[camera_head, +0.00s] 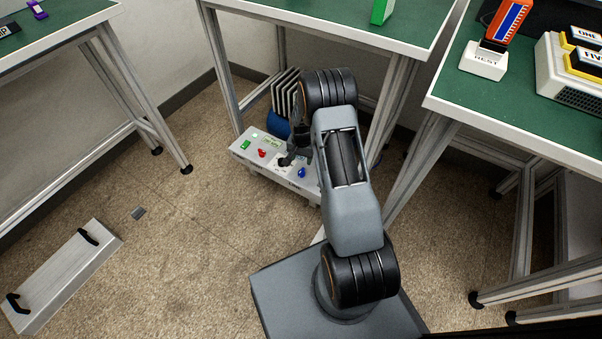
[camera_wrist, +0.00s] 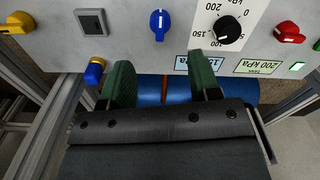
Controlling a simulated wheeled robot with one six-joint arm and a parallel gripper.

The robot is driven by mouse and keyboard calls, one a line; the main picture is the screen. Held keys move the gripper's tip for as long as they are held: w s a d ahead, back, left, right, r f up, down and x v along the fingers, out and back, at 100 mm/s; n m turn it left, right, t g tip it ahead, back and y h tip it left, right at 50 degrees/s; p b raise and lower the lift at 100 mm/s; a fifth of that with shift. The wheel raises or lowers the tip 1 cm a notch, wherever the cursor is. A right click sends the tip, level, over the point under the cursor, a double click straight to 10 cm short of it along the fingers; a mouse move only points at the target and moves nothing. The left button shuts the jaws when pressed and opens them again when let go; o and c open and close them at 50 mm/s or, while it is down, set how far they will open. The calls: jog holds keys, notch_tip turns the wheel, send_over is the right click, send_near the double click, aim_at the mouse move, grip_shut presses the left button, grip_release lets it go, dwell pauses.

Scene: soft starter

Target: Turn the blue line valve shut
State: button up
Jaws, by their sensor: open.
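A blue knob (camera_wrist: 160,24) with a pale pointer mark stands on the grey-white panel (camera_wrist: 130,45), at the top middle of the wrist view. The pointer runs roughly up and down there. The knob also shows in the head view (camera_head: 301,172), right of my gripper (camera_head: 290,157). In the wrist view my gripper (camera_wrist: 162,78) is open, with two green-padded fingers spread apart and no object held between them. The knob lies beyond the fingertips, apart from them. A blue cylinder (camera_wrist: 150,88) shows behind the fingers.
On the panel are a black dial (camera_wrist: 229,30) with kPa markings, a red knob (camera_wrist: 288,32), a yellow knob (camera_wrist: 17,20) and a black switch (camera_wrist: 91,22). A yellow-and-blue fitting (camera_wrist: 94,72) sits at the panel's edge. Table legs (camera_head: 221,70) stand close around the unit.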

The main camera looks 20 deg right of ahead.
aim_at(301, 170)
notch_tip(301, 170, down, 9)
jog(key=b, duration=0.3)
jog(key=c, duration=0.9)
